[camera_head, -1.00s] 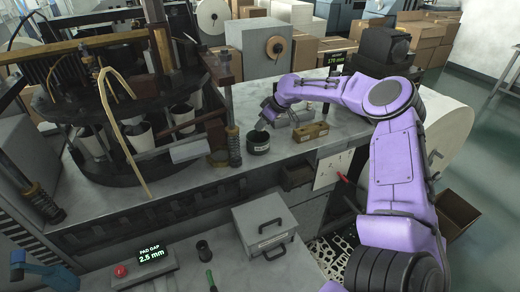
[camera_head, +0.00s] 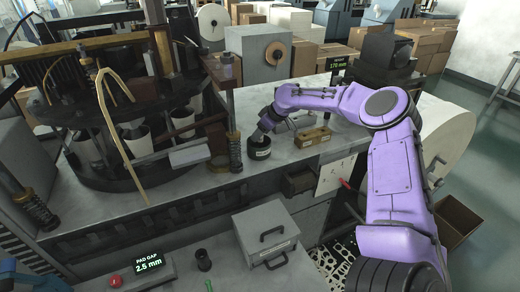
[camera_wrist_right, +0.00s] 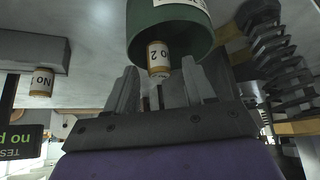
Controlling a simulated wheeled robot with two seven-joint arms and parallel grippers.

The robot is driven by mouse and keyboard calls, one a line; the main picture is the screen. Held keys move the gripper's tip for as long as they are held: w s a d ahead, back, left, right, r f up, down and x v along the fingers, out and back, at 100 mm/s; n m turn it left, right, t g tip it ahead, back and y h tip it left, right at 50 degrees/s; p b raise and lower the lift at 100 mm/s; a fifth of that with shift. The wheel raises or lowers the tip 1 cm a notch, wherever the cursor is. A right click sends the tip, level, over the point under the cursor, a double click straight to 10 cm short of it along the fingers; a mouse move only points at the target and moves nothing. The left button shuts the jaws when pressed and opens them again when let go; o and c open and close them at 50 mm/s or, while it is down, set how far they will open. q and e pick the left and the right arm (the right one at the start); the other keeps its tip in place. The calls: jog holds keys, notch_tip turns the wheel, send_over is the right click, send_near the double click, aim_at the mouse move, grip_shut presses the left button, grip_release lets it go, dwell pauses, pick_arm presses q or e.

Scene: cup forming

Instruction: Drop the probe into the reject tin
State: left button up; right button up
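The reject tin, as I take it, is a dark round tin (camera_head: 259,153) with a pale label on the bench; it is green in the right wrist view (camera_wrist_right: 165,30). My right gripper (camera_head: 263,133) points down at its mouth. In the wrist view, the gripper (camera_wrist_right: 160,78) has its fingers apart. A small cylinder marked "No 2" (camera_wrist_right: 158,58), probably the probe, shows between the fingertips at the tin's rim, with gaps on both sides. I cannot tell whether it rests in the tin. My left gripper is not in view.
A similar numbered cylinder (camera_wrist_right: 41,82) sits at a grey block (camera_wrist_right: 30,50). A wooden block (camera_head: 312,137) lies right of the tin. A spring post (camera_head: 235,150) and the cup machine (camera_head: 110,180) stand left. A grey box (camera_head: 265,235) sits on the lower surface.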

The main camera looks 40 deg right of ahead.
jog(key=b+v, duration=0.2)
jog(key=v, duration=0.8)
jog(key=shift+r, duration=0.2)
jog(key=shift+s, duration=0.1)
